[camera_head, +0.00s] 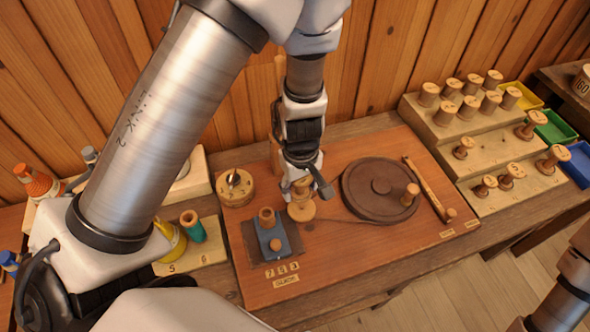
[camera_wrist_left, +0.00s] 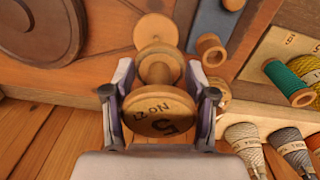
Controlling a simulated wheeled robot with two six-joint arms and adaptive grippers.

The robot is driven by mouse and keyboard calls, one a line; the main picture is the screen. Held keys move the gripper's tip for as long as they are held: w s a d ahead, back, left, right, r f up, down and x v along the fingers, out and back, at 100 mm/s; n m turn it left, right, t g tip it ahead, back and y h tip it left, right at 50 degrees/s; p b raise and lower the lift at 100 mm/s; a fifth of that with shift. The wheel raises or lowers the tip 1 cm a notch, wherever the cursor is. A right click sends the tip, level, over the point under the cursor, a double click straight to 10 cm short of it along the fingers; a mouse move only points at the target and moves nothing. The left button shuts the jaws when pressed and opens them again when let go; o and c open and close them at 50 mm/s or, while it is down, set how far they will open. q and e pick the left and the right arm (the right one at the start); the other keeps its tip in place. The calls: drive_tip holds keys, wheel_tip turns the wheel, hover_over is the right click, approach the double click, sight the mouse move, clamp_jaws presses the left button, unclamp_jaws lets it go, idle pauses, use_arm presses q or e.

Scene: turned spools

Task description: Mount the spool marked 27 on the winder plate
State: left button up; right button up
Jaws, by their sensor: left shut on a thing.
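My left gripper (camera_head: 304,187) is shut on a turned wooden spool, seen from above in the left wrist view (camera_wrist_left: 160,112). Its upper face reads "NO 27", with a large 5 beside it. The spool's waist and lower flange show behind that face. A small pale wooden disc, seemingly the winder plate (camera_head: 301,211), lies just below the gripper; it also shows beyond the spool in the left wrist view (camera_wrist_left: 155,29). I cannot tell whether spool and disc touch. My right gripper is out of view; part of that arm shows at the lower right.
A large dark wheel (camera_head: 364,192) with a knob stands right of the disc. A blue block (camera_head: 271,241) with a wooden spool on it is close on the left. Stepped racks of spools (camera_head: 440,130) stand at right, thread spools at left.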

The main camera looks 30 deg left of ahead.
sight(302, 207)
use_arm(q)
drive_tip(key=f+b, duration=0.1)
drive_tip(key=w+f+b, duration=0.1)
drive_tip(key=f, duration=0.1)
drive_tip(key=shift+w+d, duration=0.1)
drive_tip(key=shift+d, duration=0.1)
drive_tip(key=f+b, duration=0.2)
drive_tip(key=b, duration=0.1)
drive_tip(key=shift+s+f, duration=0.25)
drive_tip(key=shift+s, duration=0.1)
drive_tip(key=shift+a+f, duration=0.1)
drive_tip(key=shift+f, duration=0.1)
drive_tip(key=shift+w, duration=0.2)
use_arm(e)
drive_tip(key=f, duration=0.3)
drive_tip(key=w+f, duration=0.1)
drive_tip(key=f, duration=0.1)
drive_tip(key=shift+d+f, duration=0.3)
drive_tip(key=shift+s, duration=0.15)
use_arm(q)
drive_tip(key=shift+f+b, duration=0.3)
drive_tip(key=shift+b, duration=0.25)
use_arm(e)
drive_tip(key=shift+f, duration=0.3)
